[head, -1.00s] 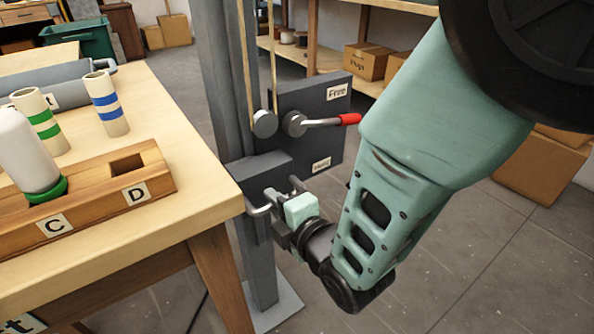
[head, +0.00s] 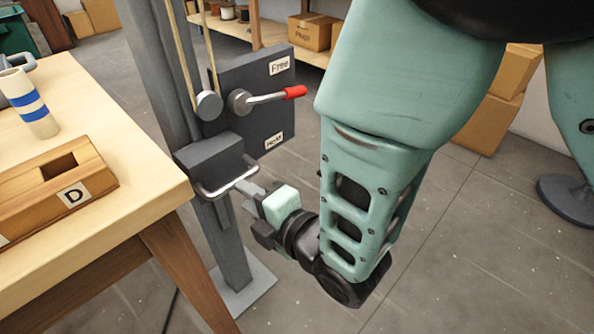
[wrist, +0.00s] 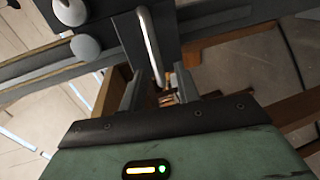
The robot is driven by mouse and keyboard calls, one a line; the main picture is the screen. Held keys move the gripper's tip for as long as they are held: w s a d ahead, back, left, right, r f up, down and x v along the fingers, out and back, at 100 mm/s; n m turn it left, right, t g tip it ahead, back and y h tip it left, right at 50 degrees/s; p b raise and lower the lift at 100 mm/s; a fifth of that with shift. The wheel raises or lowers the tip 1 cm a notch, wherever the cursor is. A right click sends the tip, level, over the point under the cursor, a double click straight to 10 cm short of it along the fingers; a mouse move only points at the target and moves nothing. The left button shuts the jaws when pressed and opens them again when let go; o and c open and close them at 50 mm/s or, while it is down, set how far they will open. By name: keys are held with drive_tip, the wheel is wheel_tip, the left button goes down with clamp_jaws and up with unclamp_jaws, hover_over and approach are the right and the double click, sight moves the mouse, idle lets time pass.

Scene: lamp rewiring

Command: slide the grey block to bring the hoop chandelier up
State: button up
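The grey block (head: 206,153) sits on the upright grey post beside the bench, below two round knobs. A silver bar handle (head: 226,186) sticks out from its front; the wrist view also shows the handle (wrist: 150,42). My gripper (head: 248,196) is just below and right of the handle in the head view. In the wrist view, my gripper (wrist: 157,78) has its two fingers apart, with the handle's near end showing between them. I cannot tell whether they touch it. The hoop chandelier is not in view.
A dark plate (head: 250,100) behind the block carries "Free" and "Hold" labels and a red-tipped lever (head: 270,97) pointing right. Cords (head: 186,50) run up the post. The wooden bench (head: 125,115) with block D stands close on the left.

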drive_tip(key=p+v, duration=1.1)
drive_tip(key=p, duration=0.2)
drive_tip(key=shift+s+d, duration=0.2)
idle(0.3)
